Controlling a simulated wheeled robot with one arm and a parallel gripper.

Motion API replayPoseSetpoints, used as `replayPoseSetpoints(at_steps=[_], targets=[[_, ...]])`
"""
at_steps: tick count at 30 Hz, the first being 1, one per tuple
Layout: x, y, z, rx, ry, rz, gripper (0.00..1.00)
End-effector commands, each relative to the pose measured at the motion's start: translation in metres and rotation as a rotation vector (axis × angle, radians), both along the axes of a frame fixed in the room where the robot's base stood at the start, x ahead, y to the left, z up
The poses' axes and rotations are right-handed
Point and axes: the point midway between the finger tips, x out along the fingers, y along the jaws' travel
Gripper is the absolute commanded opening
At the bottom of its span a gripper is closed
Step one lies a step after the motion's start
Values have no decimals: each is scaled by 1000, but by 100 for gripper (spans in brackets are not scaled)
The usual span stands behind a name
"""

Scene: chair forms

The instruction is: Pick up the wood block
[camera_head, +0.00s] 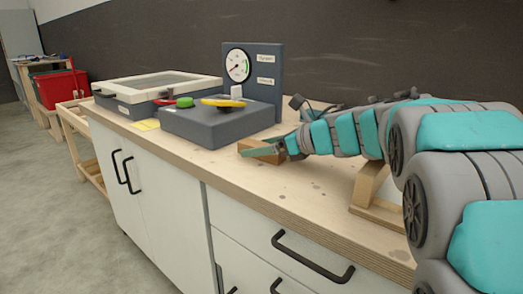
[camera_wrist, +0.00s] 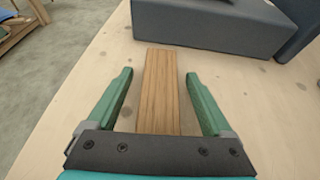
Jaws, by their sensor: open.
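The wood block (camera_wrist: 160,90) is a brown, long piece with visible grain, lying on the light wooden countertop. In the wrist view it lies lengthwise between the two green fingers of my gripper (camera_wrist: 158,88), with a gap on each side. Its near end is hidden behind the dark gripper body. In the head view the block (camera_head: 268,157) shows partly behind my gripper (camera_head: 262,151), near the front part of the counter. My gripper is open around the block and does not visibly touch it.
A dark grey control box (camera_head: 215,124) with a green button and a yellow part stands just beyond the block, with a gauge panel (camera_head: 258,90) behind it. A lidded case (camera_head: 150,90) is farther left. A wooden stand (camera_head: 368,188) is under my arm.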

Motion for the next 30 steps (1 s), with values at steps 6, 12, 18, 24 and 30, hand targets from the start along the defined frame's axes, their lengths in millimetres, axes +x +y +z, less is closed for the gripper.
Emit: replayPoseSetpoints(at_steps=[6, 12, 18, 24, 30], targets=[[0, 0, 0, 0, 0, -1, 78], [0, 0, 0, -1, -1, -1, 56], [0, -1, 0, 0, -1, -2, 33], [0, -1, 0, -1, -1, -1, 11], [0, -1, 1, -1, -1, -1, 0]])
